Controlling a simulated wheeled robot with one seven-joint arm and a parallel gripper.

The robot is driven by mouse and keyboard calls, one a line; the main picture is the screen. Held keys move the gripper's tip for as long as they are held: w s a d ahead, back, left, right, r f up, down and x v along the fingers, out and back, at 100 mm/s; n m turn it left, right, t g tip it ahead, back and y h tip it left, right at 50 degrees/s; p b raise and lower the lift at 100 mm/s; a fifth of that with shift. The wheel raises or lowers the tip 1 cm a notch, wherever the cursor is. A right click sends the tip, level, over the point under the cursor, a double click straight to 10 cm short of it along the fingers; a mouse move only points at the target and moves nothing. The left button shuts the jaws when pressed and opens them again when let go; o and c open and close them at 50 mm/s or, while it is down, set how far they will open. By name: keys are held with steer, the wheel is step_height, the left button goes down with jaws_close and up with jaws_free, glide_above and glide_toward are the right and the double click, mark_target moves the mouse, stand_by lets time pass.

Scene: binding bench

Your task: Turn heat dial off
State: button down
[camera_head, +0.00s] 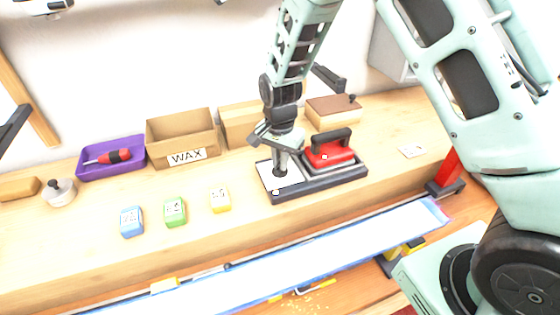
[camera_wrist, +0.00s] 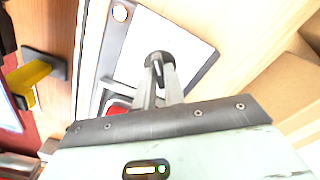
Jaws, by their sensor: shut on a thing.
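The heat dial (camera_wrist: 160,57) is a small dark round knob with a pale pointer mark, on the white plate of the dark iron stand (camera_head: 318,186). My gripper (camera_head: 281,170) points down over the left part of that stand. Its two fingers (camera_wrist: 160,75) are shut on the dial, one on each side. In the head view the fingers largely hide the dial. The red iron (camera_head: 330,151) with a black handle rests on the right part of the stand, close beside my gripper; only a bit of red shows in the wrist view.
A cardboard WAX box (camera_head: 182,138) and a purple tray (camera_head: 110,158) with a red-handled screwdriver stand at the left. Blue (camera_head: 132,221), green (camera_head: 175,212) and yellow (camera_head: 220,200) blocks lie in front. A long white board (camera_head: 290,270) runs along the bench front.

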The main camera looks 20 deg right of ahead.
steer(key=n+b, duration=0.1)
steer(key=n, duration=1.2)
steer(key=shift+n, duration=0.4)
steer(key=n, duration=0.6)
steer(key=shift+r, duration=0.1)
steer(key=n+p, duration=0.2)
steer(key=n, duration=0.4)
steer(key=c, duration=1.5)
jaws_free()
